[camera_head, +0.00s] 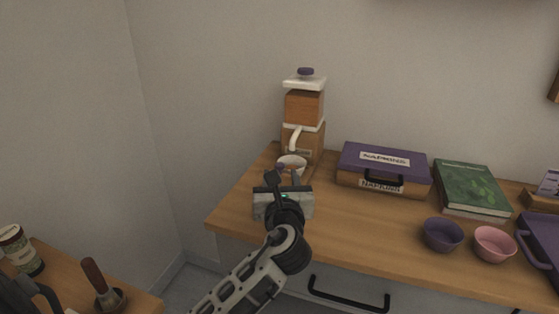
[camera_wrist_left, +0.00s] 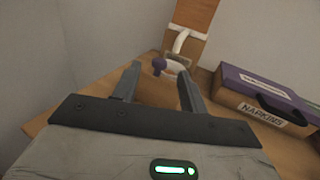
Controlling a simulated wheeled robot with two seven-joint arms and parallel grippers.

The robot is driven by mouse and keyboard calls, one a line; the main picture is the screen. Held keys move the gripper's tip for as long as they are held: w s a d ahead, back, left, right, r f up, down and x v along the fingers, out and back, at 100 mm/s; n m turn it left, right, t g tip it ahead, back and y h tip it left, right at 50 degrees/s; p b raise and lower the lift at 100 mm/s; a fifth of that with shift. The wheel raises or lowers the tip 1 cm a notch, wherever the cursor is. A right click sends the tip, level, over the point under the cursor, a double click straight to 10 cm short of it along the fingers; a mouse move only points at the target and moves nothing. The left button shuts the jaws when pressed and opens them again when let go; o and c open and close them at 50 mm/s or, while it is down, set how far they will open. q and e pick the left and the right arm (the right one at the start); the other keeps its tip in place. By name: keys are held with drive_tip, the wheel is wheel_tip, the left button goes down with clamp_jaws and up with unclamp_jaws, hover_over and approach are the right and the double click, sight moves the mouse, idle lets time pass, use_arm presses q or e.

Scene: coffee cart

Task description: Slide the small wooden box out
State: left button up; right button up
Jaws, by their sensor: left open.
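A tall wooden grinder-like dispenser (camera_head: 304,108) with a white lid and purple top knob stands at the back left of the counter; its lower body shows in the wrist view (camera_wrist_left: 196,15). A white spout juts from its front. Below the spout is a white-rimmed cup-like part (camera_head: 291,161), with a small purple knob (camera_wrist_left: 159,65) at its front. I cannot clearly tell which part is the small wooden box. My left gripper (camera_head: 276,178) is open in front of the dispenser. In the wrist view its fingers (camera_wrist_left: 158,84) stand either side of the knob, apparently not touching it. My right gripper is out of view.
To the right lie a purple-lidded napkin box (camera_head: 383,173), a green book (camera_head: 470,188), a purple bowl (camera_head: 443,235) and a pink bowl (camera_head: 494,244). A jar (camera_head: 22,250) stands on a lower surface at left. Walls close in behind and left. The counter's middle is clear.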

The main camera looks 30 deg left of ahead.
sight(280, 167)
use_arm(q)
drive_tip(key=x, duration=0.8)
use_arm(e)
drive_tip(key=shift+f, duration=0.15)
